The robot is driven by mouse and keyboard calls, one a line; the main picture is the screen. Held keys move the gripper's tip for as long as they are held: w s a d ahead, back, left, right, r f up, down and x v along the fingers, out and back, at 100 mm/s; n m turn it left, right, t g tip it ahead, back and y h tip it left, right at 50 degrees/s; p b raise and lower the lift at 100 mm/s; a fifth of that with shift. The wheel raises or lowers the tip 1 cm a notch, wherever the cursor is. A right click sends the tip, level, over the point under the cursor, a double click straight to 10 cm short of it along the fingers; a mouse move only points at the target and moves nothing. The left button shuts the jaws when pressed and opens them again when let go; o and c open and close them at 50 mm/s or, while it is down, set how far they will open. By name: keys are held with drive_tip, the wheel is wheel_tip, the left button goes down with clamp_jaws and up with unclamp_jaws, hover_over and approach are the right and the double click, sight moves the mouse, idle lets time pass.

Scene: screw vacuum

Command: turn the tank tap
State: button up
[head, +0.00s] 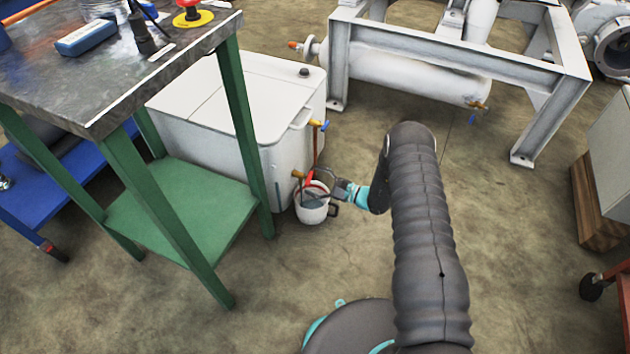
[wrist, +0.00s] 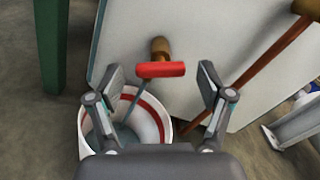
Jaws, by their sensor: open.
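The tank (head: 245,120) is a white box with a lid, standing beside the green-legged bench. A brass tap with a red handle (head: 309,179) sits low on its front wall. In the wrist view the red handle (wrist: 161,69) lies crosswise in front of the brass tap body (wrist: 160,48). My gripper (head: 326,188) is at the tap, above the bucket. In the wrist view my gripper (wrist: 162,82) is open, with one finger on each side of the red handle and a gap on both sides. Its fingers seem not to touch the handle.
A white bucket (head: 311,214) with a red band stands under the tap. A green bench leg (head: 253,130) stands left of my gripper.

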drive_tip(key=v, duration=1.2)
idle(0.3)
drive_tip(key=s+a+f+g+h, duration=0.1)
drive_tip(key=s+f+g, duration=0.3)
drive_tip(key=s, duration=0.3)
drive_tip(key=s+r+n+g+h, duration=0.2)
drive_tip(key=s+r+n+g, duration=0.2)
drive_tip(key=s+r+g, duration=0.15)
drive_tip(key=s+d+r+n+t+h+p, duration=0.1)
drive_tip(key=s+d+r+n+t+h, duration=0.2)
drive_tip(key=s+r, duration=0.4)
drive_tip(key=s+d+r+n+t+h+p, duration=0.1)
drive_tip(key=s+d+r+n+t+h, duration=0.2)
drive_tip(key=r, duration=2.1)
drive_tip(key=s+d+r+n+t+h+p, duration=0.1)
drive_tip(key=s+d+r+n+t+h, duration=0.2)
drive_tip(key=r, duration=1.2)
drive_tip(key=s+d+n+h, duration=0.1)
drive_tip(key=s+n+h, duration=0.2)
drive_tip(key=s+h, duration=0.2)
drive_tip(key=shift+s+r, duration=0.25)
drive_tip(key=shift+s, duration=1.05)
